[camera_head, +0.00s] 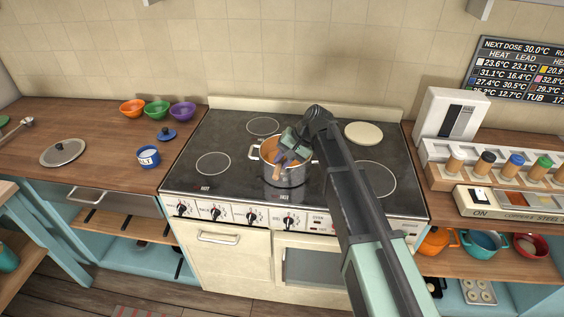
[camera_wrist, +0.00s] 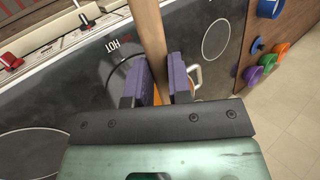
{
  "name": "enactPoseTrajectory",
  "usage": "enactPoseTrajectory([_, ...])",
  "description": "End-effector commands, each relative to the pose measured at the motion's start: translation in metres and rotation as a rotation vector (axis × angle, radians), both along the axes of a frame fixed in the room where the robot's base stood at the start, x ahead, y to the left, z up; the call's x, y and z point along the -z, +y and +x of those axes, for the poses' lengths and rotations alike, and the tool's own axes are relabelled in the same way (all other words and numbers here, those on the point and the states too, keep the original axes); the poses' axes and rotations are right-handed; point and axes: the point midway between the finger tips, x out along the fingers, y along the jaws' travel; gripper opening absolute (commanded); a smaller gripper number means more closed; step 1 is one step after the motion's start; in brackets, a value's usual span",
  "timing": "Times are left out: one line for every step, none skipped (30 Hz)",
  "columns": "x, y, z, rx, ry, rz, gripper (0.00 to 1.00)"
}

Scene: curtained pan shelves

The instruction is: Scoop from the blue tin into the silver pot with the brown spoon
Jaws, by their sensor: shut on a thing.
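The silver pot (camera_head: 285,174) stands on the front middle of the stove, with orange-brown contents showing inside. My gripper (camera_head: 286,157) is over the pot's opening, its fingers low at the rim. In the wrist view, my gripper (camera_wrist: 163,82) has its two purple-padded fingers shut on the brown spoon's handle (camera_wrist: 151,40). The spoon (camera_head: 277,173) also shows at the pot in the head view; its bowl is hidden. The blue tin (camera_head: 148,158) stands open on the left counter with white contents. In the wrist view the pot is mostly hidden; one handle (camera_wrist: 195,77) shows.
A blue lid (camera_head: 166,133) lies behind the tin. Orange, green and purple bowls (camera_head: 157,109) stand at the back of the left counter, and a round silver lid (camera_head: 62,152) lies farther left. A spice rack (camera_head: 490,163) is right of the stove. The left stovetop (camera_head: 213,163) is clear.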

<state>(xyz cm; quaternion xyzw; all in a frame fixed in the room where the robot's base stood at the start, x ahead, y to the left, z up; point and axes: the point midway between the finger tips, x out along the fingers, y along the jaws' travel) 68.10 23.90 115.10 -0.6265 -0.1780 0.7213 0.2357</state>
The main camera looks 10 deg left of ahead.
Motion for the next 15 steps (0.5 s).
enactPoseTrajectory([0.0090, -0.0025, -0.0013, 0.010, -0.001, 0.044, 0.00])
enactPoseTrajectory([0.0092, -0.0028, -0.0013, 0.014, -0.003, 0.074, 0.00])
enactPoseTrajectory([0.0088, -0.0029, -0.0012, 0.018, -0.004, 0.107, 0.00])
enactPoseTrajectory([0.0082, -0.0032, -0.0010, 0.021, -0.005, 0.126, 0.00])
enactPoseTrajectory([0.0070, -0.0032, -0.0008, 0.023, -0.006, 0.142, 0.00])
enactPoseTrajectory([0.0056, -0.0032, -0.0006, 0.025, -0.006, 0.153, 0.00])
enactPoseTrajectory([0.0043, -0.0030, -0.0005, 0.025, -0.007, 0.158, 0.00])
enactPoseTrajectory([0.0034, -0.0027, -0.0004, 0.025, -0.006, 0.160, 0.00])
enactPoseTrajectory([0.0027, -0.0026, -0.0003, 0.024, -0.006, 0.159, 0.00])
enactPoseTrajectory([0.0026, -0.0027, -0.0003, 0.024, -0.006, 0.158, 0.00])
enactPoseTrajectory([0.0026, -0.0026, -0.0003, 0.024, -0.006, 0.158, 0.00])
enactPoseTrajectory([0.0026, -0.0027, -0.0003, 0.024, -0.006, 0.158, 0.00])
enactPoseTrajectory([0.0031, -0.0027, -0.0004, 0.024, -0.006, 0.159, 0.00])
enactPoseTrajectory([0.0041, -0.0029, -0.0004, 0.025, -0.006, 0.165, 0.00])
enactPoseTrajectory([0.0064, -0.0032, -0.0007, 0.028, -0.006, 0.180, 0.00])
